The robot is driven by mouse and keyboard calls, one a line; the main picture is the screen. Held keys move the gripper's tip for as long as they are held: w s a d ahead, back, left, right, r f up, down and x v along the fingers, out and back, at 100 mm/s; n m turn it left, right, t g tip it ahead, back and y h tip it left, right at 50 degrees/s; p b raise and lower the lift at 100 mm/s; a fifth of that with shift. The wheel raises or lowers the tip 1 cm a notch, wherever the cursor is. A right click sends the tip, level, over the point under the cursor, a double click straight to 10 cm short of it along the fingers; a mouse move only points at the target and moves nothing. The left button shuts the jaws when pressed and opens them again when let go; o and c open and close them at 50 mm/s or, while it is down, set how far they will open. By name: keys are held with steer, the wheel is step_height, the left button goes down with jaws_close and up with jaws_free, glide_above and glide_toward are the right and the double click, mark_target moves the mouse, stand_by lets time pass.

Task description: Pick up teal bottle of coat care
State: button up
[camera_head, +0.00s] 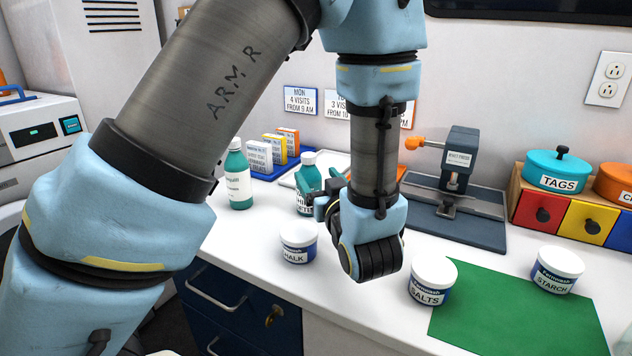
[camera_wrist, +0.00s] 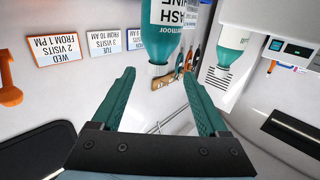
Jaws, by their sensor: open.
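Two teal bottles with white caps and white labels stand on the white counter in the head view. One bottle (camera_head: 308,175) is at the middle, just beyond my gripper (camera_head: 322,205), which partly covers its label. The other bottle (camera_head: 237,175) stands apart to the left. In the wrist view, which looks upside down, the nearer bottle (camera_wrist: 162,42) is ahead of my gripper (camera_wrist: 159,76), beyond the fingertips. The farther bottle (camera_wrist: 232,50) is to the right. My gripper is open with nothing between its fingers.
White tubs marked chalk (camera_head: 298,246), salts (camera_head: 433,281) and starch (camera_head: 557,270) stand near the front, by a green mat (camera_head: 500,322). Small boxes (camera_head: 260,158) and a pale tray (camera_head: 330,163) lie behind the bottles. A grey press (camera_head: 455,205) stands right.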

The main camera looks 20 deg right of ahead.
mark_target(311, 165)
steer(key=w, duration=0.2)
steer(key=w+p, duration=0.1)
steer(key=w, duration=0.2)
steer(key=shift+w+d+r+p, duration=0.1)
steer(key=shift+w+d+p, duration=0.25)
steer(key=shift+w+p, duration=0.05)
steer(key=w+p, duration=0.1)
steer(key=w, duration=0.1)
steer(key=w+p, duration=0.1)
steer(key=w, duration=0.1)
steer(key=shift+w+d+r, duration=0.1)
steer(key=shift+d+r, duration=0.05)
steer(key=shift+d, duration=0.05)
steer(key=shift+w+p, duration=0.3)
steer(key=shift+w, duration=0.1)
jaws_close()
stand_by(0.5)
